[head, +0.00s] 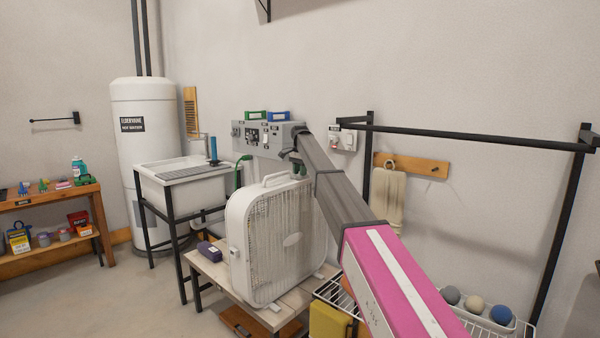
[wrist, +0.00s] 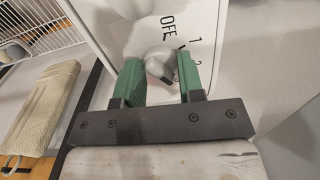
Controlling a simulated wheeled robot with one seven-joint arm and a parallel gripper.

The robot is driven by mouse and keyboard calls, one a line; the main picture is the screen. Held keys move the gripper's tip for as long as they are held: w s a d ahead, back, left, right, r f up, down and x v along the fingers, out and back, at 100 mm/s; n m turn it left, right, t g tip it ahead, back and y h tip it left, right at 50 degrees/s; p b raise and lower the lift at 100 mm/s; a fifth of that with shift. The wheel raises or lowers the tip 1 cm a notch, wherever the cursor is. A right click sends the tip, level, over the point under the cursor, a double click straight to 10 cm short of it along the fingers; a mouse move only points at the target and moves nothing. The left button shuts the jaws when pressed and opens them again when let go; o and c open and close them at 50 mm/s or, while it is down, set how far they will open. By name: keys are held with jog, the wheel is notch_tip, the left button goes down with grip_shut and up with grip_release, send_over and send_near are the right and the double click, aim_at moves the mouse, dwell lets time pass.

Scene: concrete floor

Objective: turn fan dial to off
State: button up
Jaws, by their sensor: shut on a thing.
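A rounded grey dial (wrist: 157,60) sits on a white panel (wrist: 205,25) in the wrist view. The panel carries dark marks reading OFF, 1 and 2. My gripper (wrist: 160,78) has its green fingers on either side of the dial and is shut on it. The dial's pointer is partly hidden, so I cannot tell its exact setting. In the head view a white box fan (head: 250,245) stands upright on a low wooden table (head: 208,268). My arm reaches over behind it, and the dial itself is not distinguishable there.
A grey control box (head: 255,133) is on the wall behind the fan. A black rail (head: 455,137) and a hanging beige towel (head: 387,200) are at right. A utility sink (head: 180,175) stands left. A purple object (head: 210,250) lies beside the fan. Floor at left is clear.

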jog(key=n, duration=1.2)
jog(key=shift+n, duration=0.3)
jog(key=n, duration=0.6)
jog(key=shift+n, duration=0.3)
jog(key=n, duration=0.6)
jog(key=o, duration=0.9)
jog(key=shift+r, duration=0.1)
